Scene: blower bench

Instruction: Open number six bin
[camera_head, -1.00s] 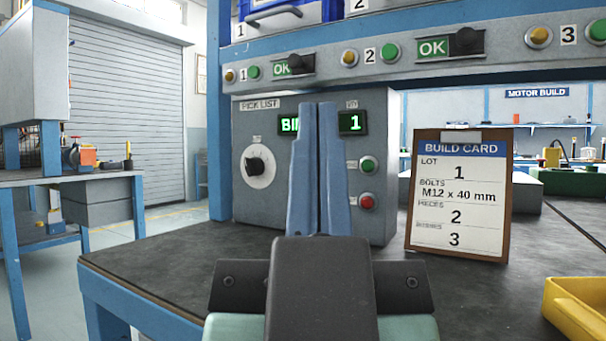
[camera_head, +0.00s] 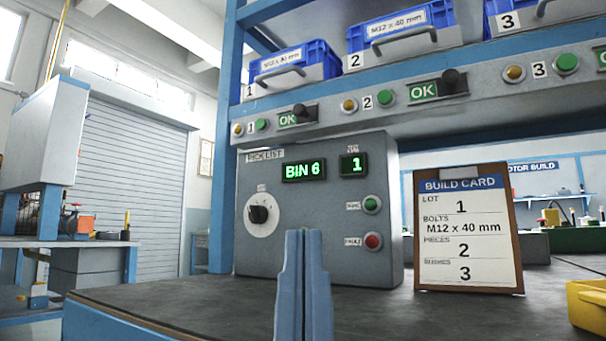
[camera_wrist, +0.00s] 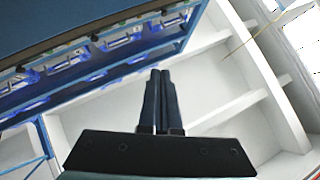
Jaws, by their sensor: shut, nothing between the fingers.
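Bin number six is not identifiable in these views. Blue bins numbered 1 (camera_head: 290,68), 2 (camera_head: 397,35) and 3 (camera_head: 530,14) sit on the shelf, each with a grey handle. The pick list panel (camera_head: 318,215) reads "BIN 6" and "1", with a dial, a green button and a red button. My gripper (camera_head: 304,236) is shut and empty, its blue fingers upright together in front of the panel's lower part. In the wrist view my gripper (camera_wrist: 161,75) points up toward white ceiling beams, and blurred blue bins show at the left.
A build card (camera_head: 467,232) stands on the dark bench top (camera_head: 370,315), right of the panel. A yellow bin (camera_head: 588,306) is at the right edge. The shelf rail (camera_head: 330,118) carries numbered buttons, OK labels and black knobs.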

